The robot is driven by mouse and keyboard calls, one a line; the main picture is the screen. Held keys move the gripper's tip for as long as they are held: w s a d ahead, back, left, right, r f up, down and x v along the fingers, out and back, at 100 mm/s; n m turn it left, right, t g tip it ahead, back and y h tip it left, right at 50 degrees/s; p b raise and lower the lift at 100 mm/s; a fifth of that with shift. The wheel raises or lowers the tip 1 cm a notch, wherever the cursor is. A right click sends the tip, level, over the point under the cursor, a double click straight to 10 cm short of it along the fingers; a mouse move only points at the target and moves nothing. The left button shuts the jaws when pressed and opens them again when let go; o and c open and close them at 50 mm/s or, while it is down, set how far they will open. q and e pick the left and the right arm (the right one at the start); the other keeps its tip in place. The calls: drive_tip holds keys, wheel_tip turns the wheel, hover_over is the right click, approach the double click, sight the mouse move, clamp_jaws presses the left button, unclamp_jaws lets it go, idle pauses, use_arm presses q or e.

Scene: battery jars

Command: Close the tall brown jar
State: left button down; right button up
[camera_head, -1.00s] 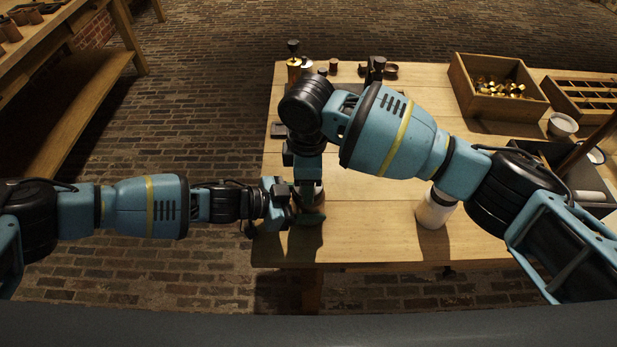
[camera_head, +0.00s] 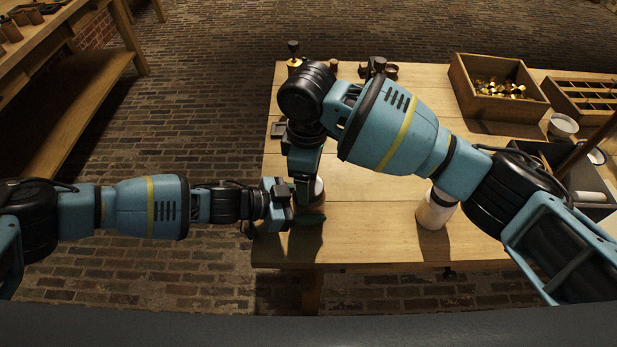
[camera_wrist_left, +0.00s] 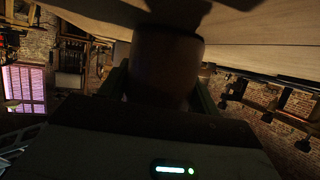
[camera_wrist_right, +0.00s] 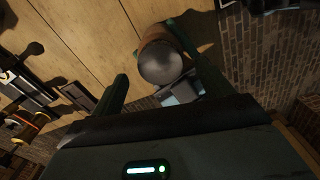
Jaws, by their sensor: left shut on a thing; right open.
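The tall brown jar (camera_head: 319,194) stands near the table's front left corner, mostly hidden by my grippers. My left gripper (camera_head: 297,207) is shut on its side. The left wrist view shows the jar's brown body (camera_wrist_left: 165,62) between the fingers. My right gripper (camera_head: 304,188) points down over the jar. In the right wrist view the jar's round, dark grey top (camera_wrist_right: 160,66) shows above a brown body, between the open, spread fingers (camera_wrist_right: 158,75). I cannot tell whether this top is a seated lid.
A white bottle-like jar (camera_head: 435,210) stands to the right, under my right arm. A wooden box of brass pieces (camera_head: 462,85) and a divided tray (camera_head: 556,93) are at the back right. Small jars and a brass-coloured piece (camera_head: 294,64) line the back edge. The table's front middle is clear.

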use_arm(q)
drive_tip(key=shift+r, duration=0.1)
use_arm(e)
wheel_tip(320, 180, up, 10)
idle(0.4)
use_arm(q)
drive_tip(key=shift+c, duration=1.3)
unclamp_jaws()
drive_tip(key=v, duration=0.7)
drive_tip(key=shift+s+a+r+p, duration=0.1)
drive_tip(key=shift+s+a+p, duration=0.05)
drive_tip(key=shift+a+p, duration=0.25)
use_arm(e)
drive_tip(key=shift+r, duration=0.95)
